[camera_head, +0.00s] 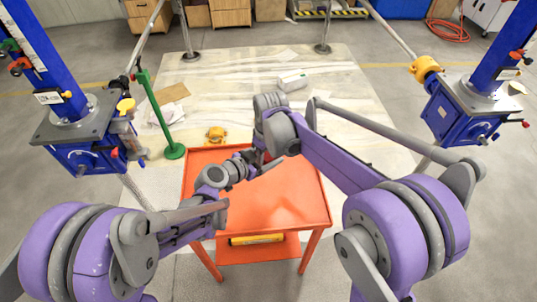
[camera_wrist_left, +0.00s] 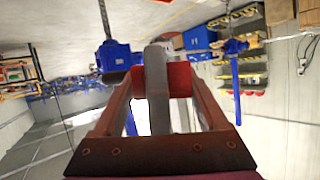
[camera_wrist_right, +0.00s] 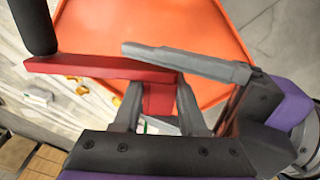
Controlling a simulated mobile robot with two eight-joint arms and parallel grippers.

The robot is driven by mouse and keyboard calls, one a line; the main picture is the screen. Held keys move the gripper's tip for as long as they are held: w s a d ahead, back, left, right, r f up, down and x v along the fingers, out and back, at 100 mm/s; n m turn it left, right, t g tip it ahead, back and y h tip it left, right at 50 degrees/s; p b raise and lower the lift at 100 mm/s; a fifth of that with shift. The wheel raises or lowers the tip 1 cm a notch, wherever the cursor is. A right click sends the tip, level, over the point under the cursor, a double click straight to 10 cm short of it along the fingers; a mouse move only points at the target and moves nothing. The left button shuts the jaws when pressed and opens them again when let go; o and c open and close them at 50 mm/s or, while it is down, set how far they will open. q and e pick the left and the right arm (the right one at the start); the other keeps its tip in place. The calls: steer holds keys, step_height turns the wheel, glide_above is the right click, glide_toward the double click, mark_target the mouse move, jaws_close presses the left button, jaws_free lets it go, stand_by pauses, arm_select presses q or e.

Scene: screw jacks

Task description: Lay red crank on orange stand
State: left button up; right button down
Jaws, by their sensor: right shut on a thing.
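The red crank, a flat red arm (camera_wrist_right: 95,67) with a black handle, shows in the right wrist view. My right gripper (camera_wrist_right: 158,88) is shut on its red end block. My left gripper (camera_wrist_left: 161,84) has its fingers spread; one grey left finger (camera_wrist_right: 185,62) lies across the crank in the right wrist view, and I cannot tell if it touches. In the left wrist view a red part of the crank (camera_wrist_left: 180,80) shows between the left fingers, behind a grey bar. The orange stand (camera_head: 300,205) is below both grippers. In the head view my arms mostly hide the crank.
Blue screw jacks stand at left (camera_head: 85,145) and right (camera_head: 460,112). A green post (camera_head: 158,118) stands beside the stand. The front of the stand's top is clear.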

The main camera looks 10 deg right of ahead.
arm_select(q)
steer(key=shift+s+d, duration=0.2)
steer(key=shift+s, duration=0.05)
jaws_close()
arm_select(e)
steer(key=shift+w+a, duration=0.1)
steer(key=shift+w, duration=0.05)
steer(key=c, duration=0.7)
jaws_free()
arm_select(q)
steer(key=shift+w, duration=0.1)
arm_select(e)
steer(key=o, duration=0.3)
arm_select(q)
steer(key=shift+a, duration=0.1)
